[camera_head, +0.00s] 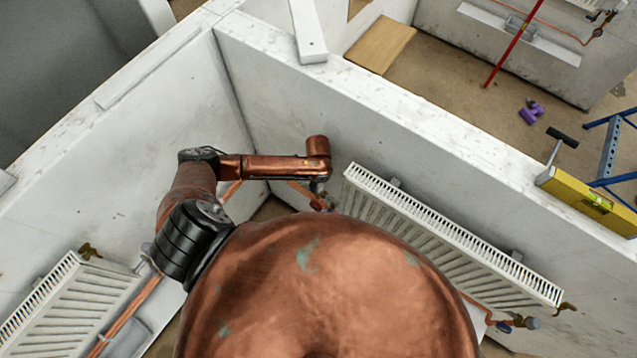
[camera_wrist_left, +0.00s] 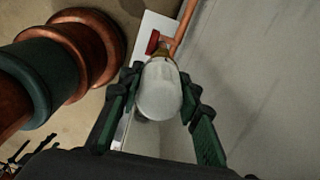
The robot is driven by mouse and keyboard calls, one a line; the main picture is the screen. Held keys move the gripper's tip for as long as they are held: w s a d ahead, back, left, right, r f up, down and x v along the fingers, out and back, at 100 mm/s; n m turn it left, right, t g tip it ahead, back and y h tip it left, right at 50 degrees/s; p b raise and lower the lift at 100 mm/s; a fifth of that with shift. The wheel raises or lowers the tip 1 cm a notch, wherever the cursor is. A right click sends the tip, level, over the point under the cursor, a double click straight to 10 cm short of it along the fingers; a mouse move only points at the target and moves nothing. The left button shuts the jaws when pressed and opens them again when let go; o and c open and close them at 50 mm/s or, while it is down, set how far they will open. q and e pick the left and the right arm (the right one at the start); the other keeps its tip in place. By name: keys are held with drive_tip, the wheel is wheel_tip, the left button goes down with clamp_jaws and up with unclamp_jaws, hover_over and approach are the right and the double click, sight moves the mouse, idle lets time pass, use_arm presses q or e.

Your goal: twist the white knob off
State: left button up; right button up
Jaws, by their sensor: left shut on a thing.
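The white knob (camera_wrist_left: 160,92) shows in the left wrist view, a pale rounded cap at the end of a brass fitting. My left gripper (camera_wrist_left: 160,90) is shut on it, with one dark green finger on each side of the knob. In the head view my left gripper (camera_head: 318,187) is small and mostly hidden under my copper-coloured wrist, near the left end of the right-hand radiator. The knob cannot be made out in the head view. My right gripper is not in view.
A white radiator (camera_head: 450,235) hangs on the right wall, another (camera_head: 75,305) at the lower left. A red valve handle (camera_wrist_left: 153,42) and copper pipe (camera_wrist_left: 186,22) sit just beyond the knob. A yellow level (camera_head: 590,203) lies on the wall top at right.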

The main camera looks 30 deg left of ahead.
use_arm(q)
drive_tip(key=shift+w+r, duration=0.15)
drive_tip(key=shift+r, duration=0.25)
drive_tip(key=o, duration=1.3)
drive_tip(key=shift+c, duration=0.2)
drive_tip(key=shift+o, duration=0.3)
drive_tip(key=shift+f, duration=0.1)
drive_tip(key=o, duration=1.3)
drive_tip(key=shift+w+r, duration=0.1)
drive_tip(key=shift+r, duration=0.15)
